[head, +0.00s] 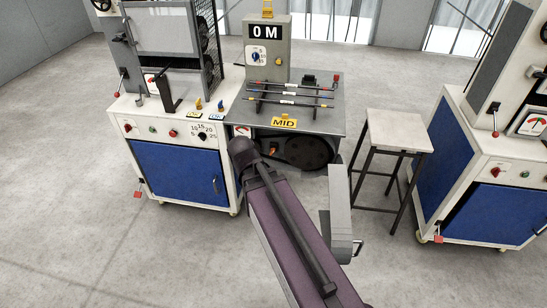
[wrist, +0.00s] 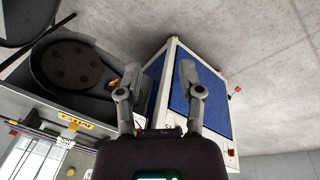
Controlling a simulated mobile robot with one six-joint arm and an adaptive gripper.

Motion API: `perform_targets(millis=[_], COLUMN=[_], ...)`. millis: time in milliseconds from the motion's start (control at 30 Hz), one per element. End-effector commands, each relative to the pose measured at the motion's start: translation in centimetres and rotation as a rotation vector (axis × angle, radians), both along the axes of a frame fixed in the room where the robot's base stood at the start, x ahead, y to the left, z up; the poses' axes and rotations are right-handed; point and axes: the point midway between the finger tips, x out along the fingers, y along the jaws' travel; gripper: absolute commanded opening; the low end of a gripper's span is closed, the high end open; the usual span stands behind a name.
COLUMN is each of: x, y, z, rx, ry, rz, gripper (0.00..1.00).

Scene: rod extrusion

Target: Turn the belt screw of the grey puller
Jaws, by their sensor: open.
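The grey puller (head: 330,119) stands in the middle of the head view, with a "0 M" box on top and a yellow MID label. Under its top is a dark belt housing (head: 305,150) with a round plate. A small orange-red part (head: 273,150) shows at its left; I cannot tell whether it is the belt screw. In the wrist view the dark housing (wrist: 75,70) is at the upper left. My gripper (wrist: 158,72) is open and empty, its fingers apart. The left finger appears near the housing's edge; the distance is unclear. My arm hides part of the puller's lower front in the head view.
A white machine with a blue door (head: 178,174) stands against the puller's left. It also shows behind my gripper in the wrist view (wrist: 205,97). A stool (head: 396,132) stands to the right, before another blue-doored machine (head: 488,210). Floor at the left is clear.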

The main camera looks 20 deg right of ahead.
Motion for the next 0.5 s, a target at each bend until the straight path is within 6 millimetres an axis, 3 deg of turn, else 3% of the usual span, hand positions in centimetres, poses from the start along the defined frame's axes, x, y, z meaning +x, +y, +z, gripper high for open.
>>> perform_targets(millis=[33,100,500], x=[0.8,1.8,7.0], y=[-0.7,-1.7,-7.1], z=[-1.9,-3.1,-8.5], rx=[-0.031,-0.078,-0.368], ry=[-0.015,-0.038,-0.140], rz=[0.018,0.048,0.239], gripper=[0.49,0.49,0.49])
